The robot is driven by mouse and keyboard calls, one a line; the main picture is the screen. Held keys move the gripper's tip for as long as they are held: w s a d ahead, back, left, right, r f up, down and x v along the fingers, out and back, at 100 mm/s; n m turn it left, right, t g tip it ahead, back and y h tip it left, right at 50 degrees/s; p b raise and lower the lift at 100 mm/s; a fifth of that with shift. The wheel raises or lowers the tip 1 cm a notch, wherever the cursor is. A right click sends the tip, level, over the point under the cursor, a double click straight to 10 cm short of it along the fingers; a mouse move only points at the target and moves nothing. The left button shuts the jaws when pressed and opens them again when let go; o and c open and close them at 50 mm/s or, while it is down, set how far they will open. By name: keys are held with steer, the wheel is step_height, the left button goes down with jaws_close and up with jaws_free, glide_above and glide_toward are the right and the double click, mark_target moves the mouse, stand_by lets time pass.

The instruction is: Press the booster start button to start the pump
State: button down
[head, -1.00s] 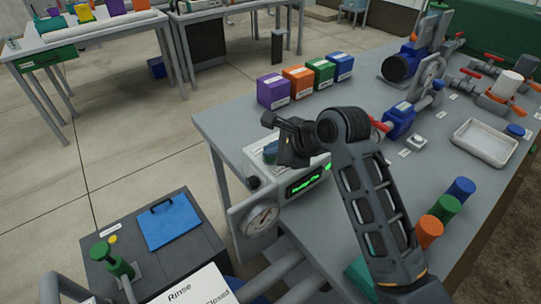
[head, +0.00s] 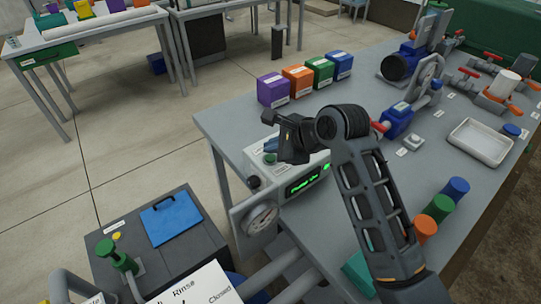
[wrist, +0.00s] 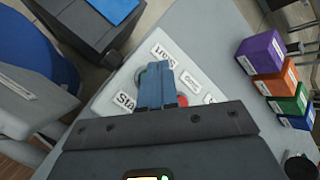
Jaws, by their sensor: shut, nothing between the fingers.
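A pale control box (head: 318,160) sits at the near left corner of the grey bench, with a lit display (head: 303,182) of green text that I cannot read surely. In the wrist view its sloping top carries white labels, one starting "Sta" (wrist: 125,101). A red button (wrist: 182,100) shows right of my fingers, and a green button (wrist: 140,77) is partly hidden on their left. My gripper (wrist: 157,70) has its blue fingers together and empty, over the box top between these buttons. In the head view my gripper (head: 270,145) points down at the box. Contact cannot be told.
Purple, orange, green and blue boxes (head: 298,79) stand along the bench's back edge. A white tray (head: 481,142), valves and coloured cylinders (head: 440,208) occupy the right. A dark cabinet (head: 190,240) stands at lower left.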

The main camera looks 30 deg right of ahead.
mark_target(273, 160)
steer(key=shift+r+p, duration=1.55)
steer(key=shift+p, duration=0.15)
steer(key=shift+r+p, duration=0.4)
steer(key=shift+r, duration=0.55)
steer(key=shift+s, duration=0.1)
